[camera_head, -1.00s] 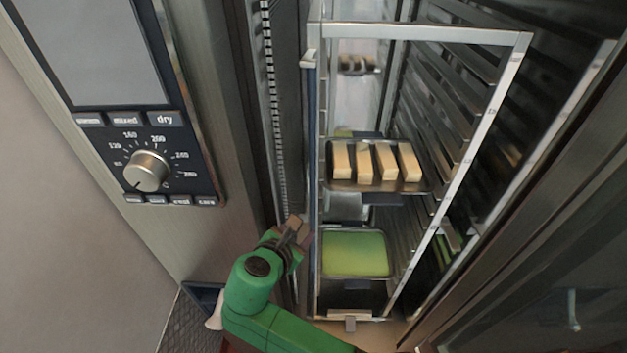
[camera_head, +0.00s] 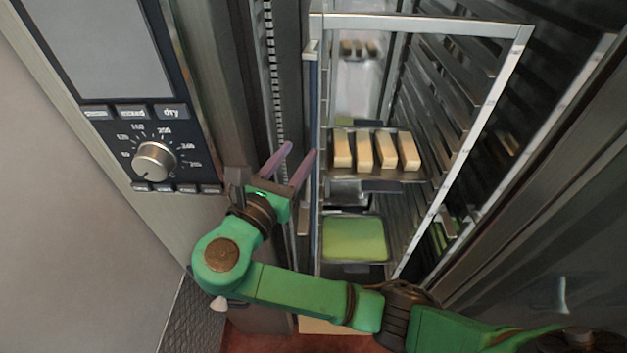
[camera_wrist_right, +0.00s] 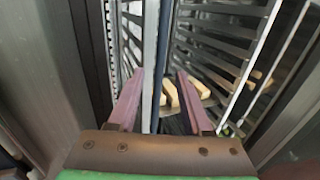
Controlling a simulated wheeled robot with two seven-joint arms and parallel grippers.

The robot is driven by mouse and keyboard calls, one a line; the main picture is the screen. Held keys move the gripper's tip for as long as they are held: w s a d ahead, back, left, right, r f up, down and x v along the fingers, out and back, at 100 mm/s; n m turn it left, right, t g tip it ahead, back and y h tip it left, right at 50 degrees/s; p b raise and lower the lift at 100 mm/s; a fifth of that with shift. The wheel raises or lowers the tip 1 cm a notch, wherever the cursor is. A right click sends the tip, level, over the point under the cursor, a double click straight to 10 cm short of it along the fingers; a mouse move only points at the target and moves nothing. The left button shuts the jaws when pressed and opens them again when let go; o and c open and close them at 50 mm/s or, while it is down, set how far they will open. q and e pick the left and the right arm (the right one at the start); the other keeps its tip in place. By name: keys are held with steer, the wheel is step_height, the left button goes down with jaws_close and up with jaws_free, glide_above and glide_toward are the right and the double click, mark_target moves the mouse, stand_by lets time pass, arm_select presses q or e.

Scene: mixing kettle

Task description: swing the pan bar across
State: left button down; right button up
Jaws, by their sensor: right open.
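The pan bar (camera_head: 313,95) is a slim upright bar, dark blue with a pale edge, at the left front of the tall metal rack (camera_head: 425,27). My right gripper (camera_head: 301,150) is open, with its two purple fingers pointing up beside the bar's middle height. In the right wrist view the bar (camera_wrist_right: 155,60) runs upright between the spread fingers of this gripper (camera_wrist_right: 160,78). I cannot tell whether either finger touches it. My left gripper is out of view.
The rack holds a tray with pale loaves (camera_head: 375,150) and a lower tray with a green slab (camera_head: 355,238). A control panel with a round knob (camera_head: 154,161) is at left.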

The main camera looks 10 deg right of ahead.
mark_target(312, 135)
steer(key=x, duration=0.8)
jaws_close()
